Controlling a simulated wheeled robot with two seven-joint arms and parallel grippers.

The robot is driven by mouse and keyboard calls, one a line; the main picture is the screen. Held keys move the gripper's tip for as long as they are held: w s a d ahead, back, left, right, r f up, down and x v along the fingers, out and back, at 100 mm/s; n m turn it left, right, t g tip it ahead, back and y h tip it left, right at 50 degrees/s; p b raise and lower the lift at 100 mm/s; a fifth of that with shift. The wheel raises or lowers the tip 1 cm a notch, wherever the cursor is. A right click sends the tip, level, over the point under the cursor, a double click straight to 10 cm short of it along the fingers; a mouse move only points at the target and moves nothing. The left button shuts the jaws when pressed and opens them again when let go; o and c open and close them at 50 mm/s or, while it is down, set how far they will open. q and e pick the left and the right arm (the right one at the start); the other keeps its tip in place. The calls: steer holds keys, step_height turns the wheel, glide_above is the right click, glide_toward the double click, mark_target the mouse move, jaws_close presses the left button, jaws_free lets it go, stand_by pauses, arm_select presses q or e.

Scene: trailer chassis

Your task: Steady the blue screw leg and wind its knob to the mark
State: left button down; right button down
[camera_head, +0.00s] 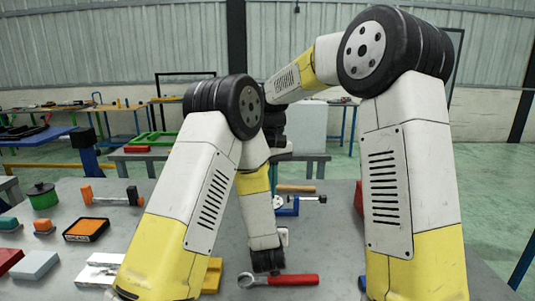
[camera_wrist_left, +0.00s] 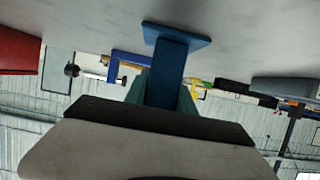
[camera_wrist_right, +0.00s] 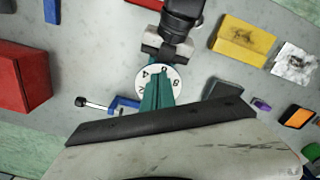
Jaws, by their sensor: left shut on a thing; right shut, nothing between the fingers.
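The blue screw leg (camera_wrist_left: 170,58) shows in the left wrist view as a blue post with a flat square foot plate. My left gripper (camera_wrist_left: 163,88) is shut on it, with teal fingers on either side. In the right wrist view a round white dial (camera_wrist_right: 150,75) with black digits lies at the leg. My right gripper (camera_wrist_right: 158,92) is shut and empty, its teal fingertips over the dial and covering part of it. I cannot tell whether they touch it. The knob and mark are not clear.
A blue clamp (camera_wrist_right: 125,103) with a black-ended bar lies near the dial. A red box (camera_wrist_right: 22,82), a yellow block (camera_wrist_right: 243,41) and a silver packet (camera_wrist_right: 295,64) lie around. In the head view a red-handled wrench (camera_head: 291,280) lies in front, and an orange box (camera_head: 86,229) lies left.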

arm_select(q)
steer(key=shift+a, duration=0.1)
arm_select(e)
step_height(320, 180, up, 5)
steer(key=shift+f, duration=0.2)
arm_select(q)
steer(key=shift+c, duration=1)
jaws_free()
steer(key=v, duration=0.7)
steer(key=shift+s+r, duration=0.1)
steer(key=shift+r, duration=0.05)
steer(key=shift+s, duration=0.1)
